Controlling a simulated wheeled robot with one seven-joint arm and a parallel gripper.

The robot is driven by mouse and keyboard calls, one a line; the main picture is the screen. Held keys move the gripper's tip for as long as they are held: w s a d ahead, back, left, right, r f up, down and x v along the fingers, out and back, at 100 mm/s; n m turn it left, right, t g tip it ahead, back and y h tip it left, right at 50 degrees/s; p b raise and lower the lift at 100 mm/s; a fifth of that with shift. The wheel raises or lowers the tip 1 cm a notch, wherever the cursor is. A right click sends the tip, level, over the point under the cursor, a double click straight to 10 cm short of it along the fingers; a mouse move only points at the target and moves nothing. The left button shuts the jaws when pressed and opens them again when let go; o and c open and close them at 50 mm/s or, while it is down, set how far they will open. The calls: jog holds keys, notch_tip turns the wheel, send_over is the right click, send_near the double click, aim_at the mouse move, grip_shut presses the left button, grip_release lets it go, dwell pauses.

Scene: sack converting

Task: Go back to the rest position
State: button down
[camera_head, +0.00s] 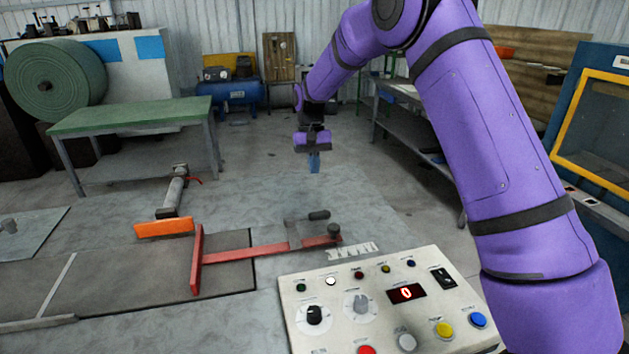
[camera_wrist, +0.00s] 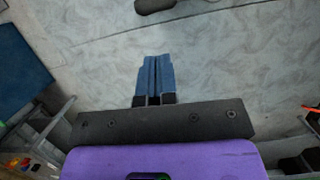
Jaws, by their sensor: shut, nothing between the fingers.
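My gripper (camera_head: 314,163) hangs at the end of my purple arm, above the far part of the grey work table (camera_head: 330,195). Its blue fingers point down and are together, with nothing between them. In the wrist view my gripper (camera_wrist: 153,78) shows its two blue fingers side by side over the bare grey table surface (camera_wrist: 230,60). The fingers look apart from the table top, though the exact height is hard to tell.
A control panel (camera_head: 385,300) with knobs and buttons stands in front. A red stop bar (camera_head: 197,260), an orange-headed tool (camera_head: 163,228) and a black handle (camera_head: 319,215) lie on the table. A green-topped bench (camera_head: 130,115) is behind left; a blue-yellow machine (camera_head: 590,120) stands right.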

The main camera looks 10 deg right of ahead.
jog(key=shift+w+r, duration=0.1)
jog(key=shift+r, duration=0.25)
jog(key=shift+r, duration=0.1)
jog(key=s+d+r+t, duration=0.2)
jog(key=s+d+r, duration=0.2)
jog(key=s+r, duration=0.55)
jog(key=s+d+r+t, duration=0.2)
jog(key=s+d+r, duration=0.1)
jog(key=s+r, duration=0.65)
jog(key=s+d+t, duration=0.2)
jog(key=s, duration=0.9)
jog(key=s+d+t, duration=0.2)
jog(key=s, duration=1)
jog(key=shift+s+r+n+t, duration=0.15)
jog(key=shift+s+n+t, duration=0.05)
jog(key=shift+n+t, duration=0.1)
jog(key=shift+d, duration=0.1)
